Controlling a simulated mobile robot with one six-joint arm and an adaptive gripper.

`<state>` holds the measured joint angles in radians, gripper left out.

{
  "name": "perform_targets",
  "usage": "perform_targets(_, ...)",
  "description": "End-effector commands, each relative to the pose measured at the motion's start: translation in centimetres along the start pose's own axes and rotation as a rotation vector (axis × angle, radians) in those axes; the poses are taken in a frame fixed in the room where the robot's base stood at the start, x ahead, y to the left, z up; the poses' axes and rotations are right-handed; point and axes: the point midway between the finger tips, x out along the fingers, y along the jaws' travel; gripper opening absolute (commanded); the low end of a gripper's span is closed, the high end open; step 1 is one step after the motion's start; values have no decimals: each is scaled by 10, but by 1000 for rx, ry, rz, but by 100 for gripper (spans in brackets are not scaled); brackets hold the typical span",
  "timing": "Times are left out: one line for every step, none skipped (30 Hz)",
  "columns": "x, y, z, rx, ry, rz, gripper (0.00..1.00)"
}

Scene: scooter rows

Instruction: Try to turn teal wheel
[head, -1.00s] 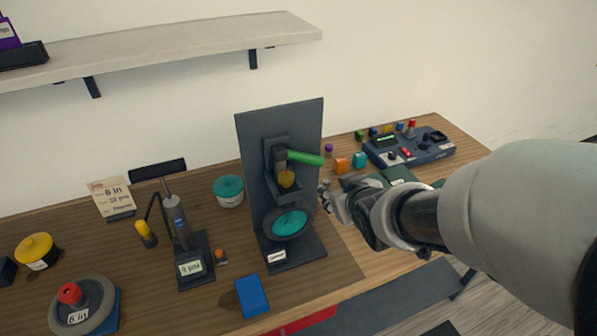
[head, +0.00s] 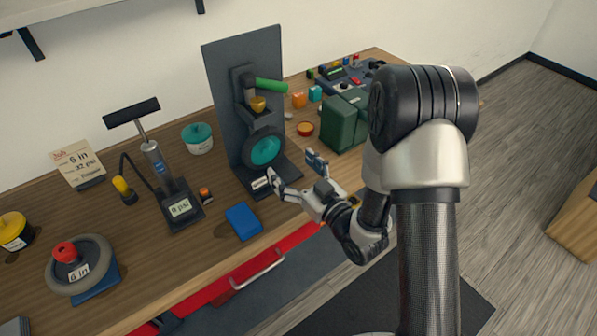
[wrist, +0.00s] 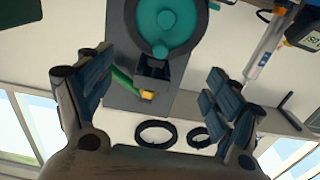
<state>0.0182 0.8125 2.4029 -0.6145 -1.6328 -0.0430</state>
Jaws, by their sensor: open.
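The teal wheel (head: 265,151) is a teal disc inside a dark tyre, upright on a dark stand with a tall back panel (head: 222,100). A green lever (head: 270,86) and a yellow part (head: 257,104) sit above it. My gripper (head: 294,169) is open and empty, just in front of the stand to the right, apart from the wheel. In the wrist view the teal wheel (wrist: 165,20) is at the top middle, beyond the spread fingers (wrist: 158,80), with its upper edge cut off.
A blue block (head: 243,221) lies near the front edge, left of my gripper. A pump with a gauge (head: 180,207) and a teal-lidded tub (head: 197,138) stand left. A dark green box (head: 343,122) stands right behind my gripper. A red drawer with a handle (head: 257,270) is below.

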Motion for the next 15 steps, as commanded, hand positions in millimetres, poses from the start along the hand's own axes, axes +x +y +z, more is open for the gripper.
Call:
perform_targets(7, -1, -2, 0, 0, -2, 83)
perform_targets(10, -1, -2, 0, -1, -3, 83)
perform_targets(15, -1, -2, 0, 0, -3, 83)
perform_targets(19, -1, -2, 0, 1, -2, 83)
perform_targets(22, -1, -2, 0, 0, -2, 83)
perform_targets(27, -1, -2, 0, 0, -2, 83)
perform_targets(31, -1, -1, 0, -1, -2, 83)
perform_targets(34, -1, -2, 0, -1, -2, 83)
perform_targets(39, -1, -2, -1, 0, -2, 83)
perform_targets(43, -1, -2, 0, 0, -2, 83)
perform_targets(46, -1, -2, 0, 0, -2, 83)
perform_targets(51, -1, -1, 0, -1, -2, 83)
perform_targets(55, -1, -1, 1, -1, -2, 83)
perform_targets(59, -1, -1, -1, 1, -1, 83)
perform_targets(63, -1, 1, -2, 1, -1, 83)
